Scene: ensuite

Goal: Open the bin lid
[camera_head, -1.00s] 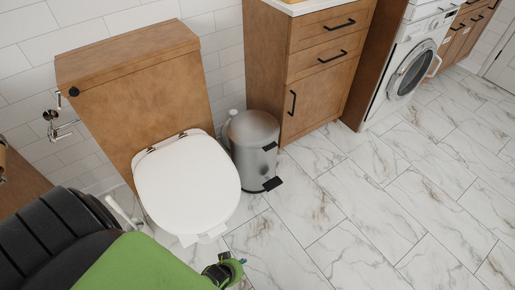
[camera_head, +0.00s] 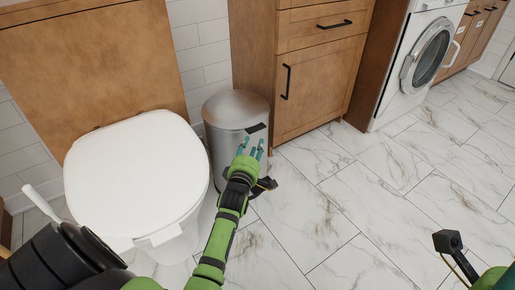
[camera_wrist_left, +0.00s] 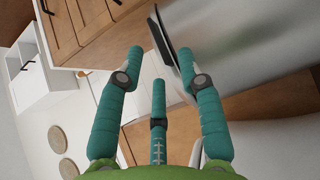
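The silver bin (camera_head: 222,148) stands upright on the floor between the toilet and the wooden cabinet. Its rounded lid (camera_head: 232,106) is down, and a black tab (camera_head: 257,128) sits at its front edge. My left gripper (camera_head: 251,147) is in front of the bin, just below the tab, with its teal fingers spread and empty. In the left wrist view the spread fingers (camera_wrist_left: 160,64) are close to the black tab (camera_wrist_left: 163,42) and shiny metal. I cannot tell whether a finger touches the tab. The pedal is partly hidden behind my left wrist.
The white toilet (camera_head: 137,172) is close on the left of the bin. The wooden cabinet (camera_head: 310,85) stands right behind it, and a washing machine (camera_head: 425,60) is farther right. The marble floor (camera_head: 370,200) to the right is clear. Part of my right arm shows at lower right.

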